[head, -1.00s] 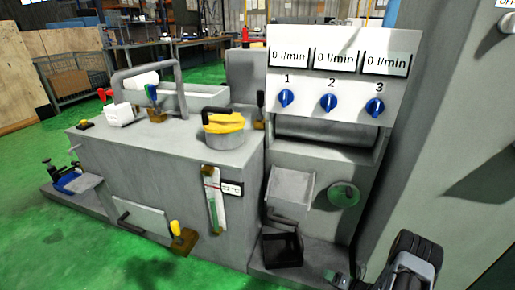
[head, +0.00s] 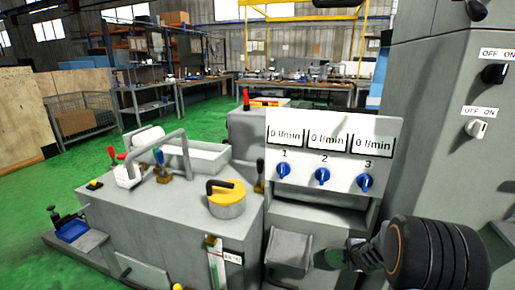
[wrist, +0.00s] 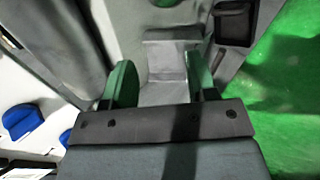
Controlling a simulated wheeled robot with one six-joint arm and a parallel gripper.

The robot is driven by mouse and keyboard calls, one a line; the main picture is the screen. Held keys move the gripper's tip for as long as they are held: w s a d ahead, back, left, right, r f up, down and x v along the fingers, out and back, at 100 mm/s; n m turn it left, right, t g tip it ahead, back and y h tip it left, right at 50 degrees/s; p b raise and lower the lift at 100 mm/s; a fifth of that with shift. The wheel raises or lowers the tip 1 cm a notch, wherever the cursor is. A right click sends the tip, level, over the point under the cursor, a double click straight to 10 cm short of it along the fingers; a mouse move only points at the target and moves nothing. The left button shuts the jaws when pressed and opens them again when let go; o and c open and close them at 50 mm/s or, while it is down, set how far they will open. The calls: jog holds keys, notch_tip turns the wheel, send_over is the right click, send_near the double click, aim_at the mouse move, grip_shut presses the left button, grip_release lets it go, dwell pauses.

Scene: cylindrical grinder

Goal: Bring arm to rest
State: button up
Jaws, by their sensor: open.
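My gripper (wrist: 160,78) is open in the wrist view, its two green-tinted fingers apart with nothing between them. A grey tilted chute or block of the machine (wrist: 165,52) shows beyond the fingers. In the head view my arm (head: 435,255) reaches in at the lower right as a dark rounded link.
The panel has three blue knobs, one of them knob 2 (head: 322,176). A yellow-lidded pot (head: 227,203) stands on the grey machine body at left. A tall grey cabinet with OFF/ON switches (head: 477,128) rises at right. Green floor (head: 25,200) is clear at left.

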jog(key=s+a+r+m+g+h+p, duration=0.1)
jog(key=s+a+r+m+p, duration=0.15)
jog(key=r, duration=0.55)
jog(key=s+a+r+m+p, duration=0.1)
jog(key=s+r+m+p, duration=0.15)
jog(key=r, duration=0.55)
jog(key=s+a+r+m+g+y+p, duration=0.1)
jog(key=s+a+r+m+p, duration=0.4)
jog(key=s+r, duration=0.3)
jog(key=s+a+r+m+g+y+p, duration=0.1)
jog(key=s+a+r+m+p, duration=0.4)
jog(key=s, duration=0.5)
notch_tip(320, 180, up, 4)
jog(key=shift+s+a+f+m+g+y+p, duration=0.2)
jog(key=shift+a+m+g+y+p, duration=0.15)
jog(key=shift+a+m+g, duration=0.7)
jog(key=shift+a+r+n+t, duration=0.1)
jog(key=shift+a+n+t, duration=0.1)
jog(key=shift+n+t, duration=0.05)
